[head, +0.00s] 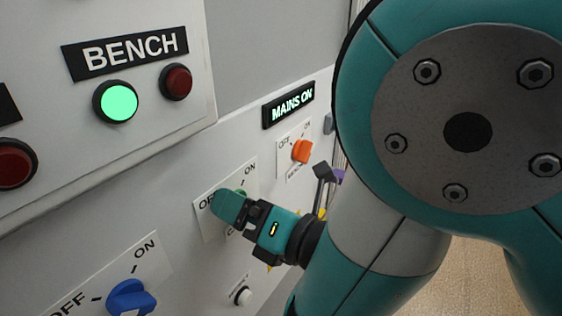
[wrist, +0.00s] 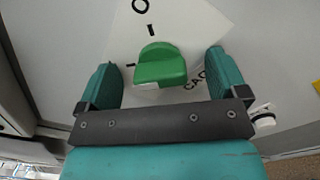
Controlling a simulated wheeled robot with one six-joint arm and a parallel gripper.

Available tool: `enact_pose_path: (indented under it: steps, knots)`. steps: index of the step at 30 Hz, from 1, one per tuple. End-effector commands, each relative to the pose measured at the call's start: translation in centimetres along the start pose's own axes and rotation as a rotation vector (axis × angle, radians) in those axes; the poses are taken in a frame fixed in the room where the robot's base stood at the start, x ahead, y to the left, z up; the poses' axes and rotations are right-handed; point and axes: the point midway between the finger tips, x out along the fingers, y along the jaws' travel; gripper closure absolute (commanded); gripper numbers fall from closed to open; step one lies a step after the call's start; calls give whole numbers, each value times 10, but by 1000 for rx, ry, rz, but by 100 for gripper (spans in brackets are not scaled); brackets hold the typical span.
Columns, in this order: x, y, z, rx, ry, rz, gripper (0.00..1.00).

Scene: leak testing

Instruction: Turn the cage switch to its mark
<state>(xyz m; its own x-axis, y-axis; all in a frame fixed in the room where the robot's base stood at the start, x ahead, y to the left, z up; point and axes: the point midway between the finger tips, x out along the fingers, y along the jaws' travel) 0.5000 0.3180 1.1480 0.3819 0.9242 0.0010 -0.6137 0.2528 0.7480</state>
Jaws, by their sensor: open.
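The cage switch is a green rotary knob (wrist: 161,68) on a white plate with black marks and lettering that begins "CAG". In the head view, only a bit of the green knob (head: 241,192) shows behind my gripper (head: 226,204); its plate (head: 207,226) carries OFF at left and ON at upper right. In the wrist view my open gripper (wrist: 160,64) has one finger on each side of the knob, with a visible gap to both. The knob's rounded end is toward the top tick, but I cannot tell its exact setting.
An orange switch (head: 302,151) sits beyond, under a lit MAINS ON sign (head: 289,104). A blue OFF/ON switch (head: 131,297) is at lower left. The BENCH box (head: 138,52) with a lit green button (head: 118,102) juts out above. A small knob (head: 243,296) is below my gripper.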

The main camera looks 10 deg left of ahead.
Motion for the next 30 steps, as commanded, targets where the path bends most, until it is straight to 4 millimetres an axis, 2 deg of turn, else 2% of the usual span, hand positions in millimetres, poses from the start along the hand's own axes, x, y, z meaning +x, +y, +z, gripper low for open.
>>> enact_pose_path:
  steps: [17,21,30]
  knots:
    - [-42,-4,-3,2,-1,0,9]
    - [-53,1,2,4,3,-2,9]
    - [-60,0,0,1,0,-1,9]
